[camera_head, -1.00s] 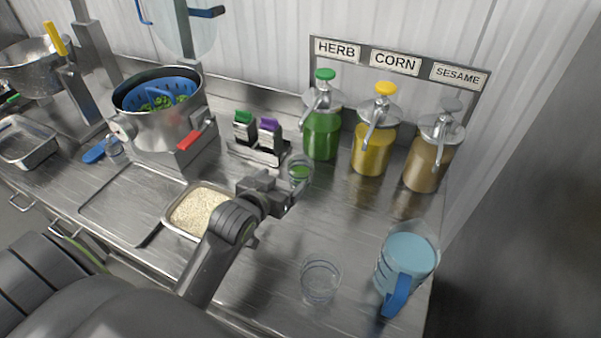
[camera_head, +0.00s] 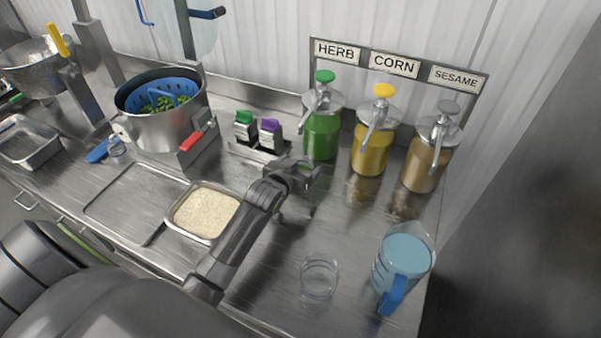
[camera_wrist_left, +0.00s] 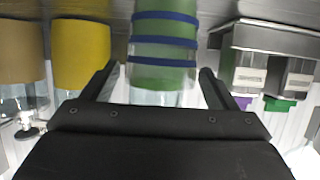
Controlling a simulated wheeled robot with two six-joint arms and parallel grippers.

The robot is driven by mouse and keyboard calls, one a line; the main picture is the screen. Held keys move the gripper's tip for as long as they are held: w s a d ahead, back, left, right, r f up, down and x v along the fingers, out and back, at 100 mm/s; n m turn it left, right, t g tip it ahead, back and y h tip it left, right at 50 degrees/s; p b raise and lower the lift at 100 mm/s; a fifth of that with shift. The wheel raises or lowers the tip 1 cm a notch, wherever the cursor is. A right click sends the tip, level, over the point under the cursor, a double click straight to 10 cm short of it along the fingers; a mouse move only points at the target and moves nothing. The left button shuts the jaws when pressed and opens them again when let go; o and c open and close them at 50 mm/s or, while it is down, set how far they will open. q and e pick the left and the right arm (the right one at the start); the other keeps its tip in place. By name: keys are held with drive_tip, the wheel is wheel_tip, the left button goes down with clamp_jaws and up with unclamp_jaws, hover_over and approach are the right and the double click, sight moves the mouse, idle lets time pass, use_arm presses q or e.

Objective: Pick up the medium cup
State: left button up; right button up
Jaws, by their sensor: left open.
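A clear cup with blue bands (camera_wrist_left: 163,42) shows in the left wrist view, between the fingers of my left gripper (camera_wrist_left: 157,72). Green shows in or through it. In the head view my left gripper (camera_head: 306,174) is open in front of the green dispenser and hides most or all of this cup. There is a gap between each finger and the cup in the wrist view. Another clear cup (camera_head: 319,277) stands upright and empty at the front right of the counter. I cannot tell by label which is the medium one. My right gripper is not in view.
Herb (camera_head: 321,135), corn (camera_head: 370,150) and sesame (camera_head: 424,165) dispensers stand close behind. A blue-handled jug (camera_head: 403,262) is at right. A rice tray (camera_head: 172,222) and a small two-bottle rack (camera_head: 258,150) are near my arm. A pot (camera_head: 165,130) stands left.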

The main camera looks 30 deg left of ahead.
use_arm(q)
drive_tip(key=shift+w+f, duration=0.2)
drive_tip(key=shift+w, duration=0.25)
drive_tip(key=c, duration=1)
drive_tip(key=shift+c, duration=1.2)
drive_tip(key=shift+r, duration=0.15)
